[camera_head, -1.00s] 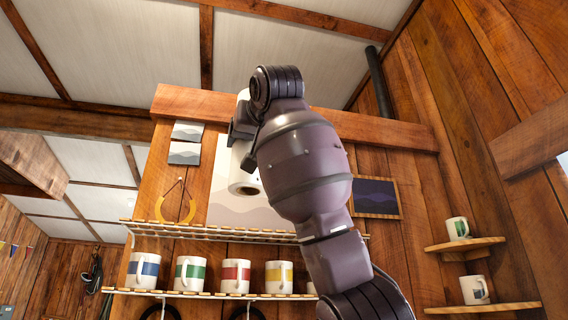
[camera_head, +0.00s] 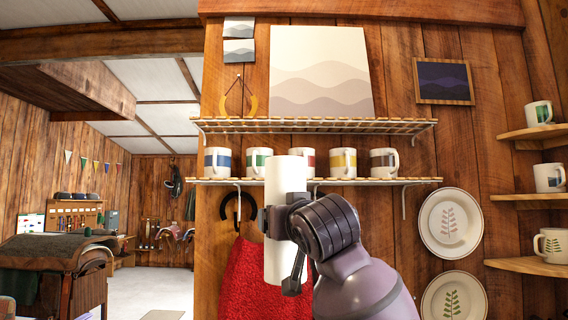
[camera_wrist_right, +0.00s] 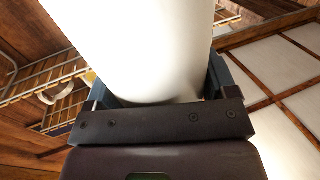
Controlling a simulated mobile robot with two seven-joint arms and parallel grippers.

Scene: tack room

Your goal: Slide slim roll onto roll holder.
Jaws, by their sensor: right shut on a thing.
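The slim roll (camera_head: 287,178) is a white upright cylinder in the middle of the head view. My right gripper (camera_head: 272,222) is shut on it around its middle, with the arm coming in from the lower right. In the right wrist view the roll (camera_wrist_right: 145,45) fills the upper middle, between the fingers of the gripper (camera_wrist_right: 160,95). The roll is held in front of the wall with the mug shelf. I cannot make out a roll holder for certain. My left gripper is not in view.
A wire shelf (camera_head: 316,126) and a lower rack with several striped mugs (camera_head: 343,163) are on the wall behind the roll. A red towel (camera_head: 245,282) hangs below. Plates (camera_head: 449,222) and corner shelves (camera_head: 534,196) with mugs are at right. Open floor shows at left.

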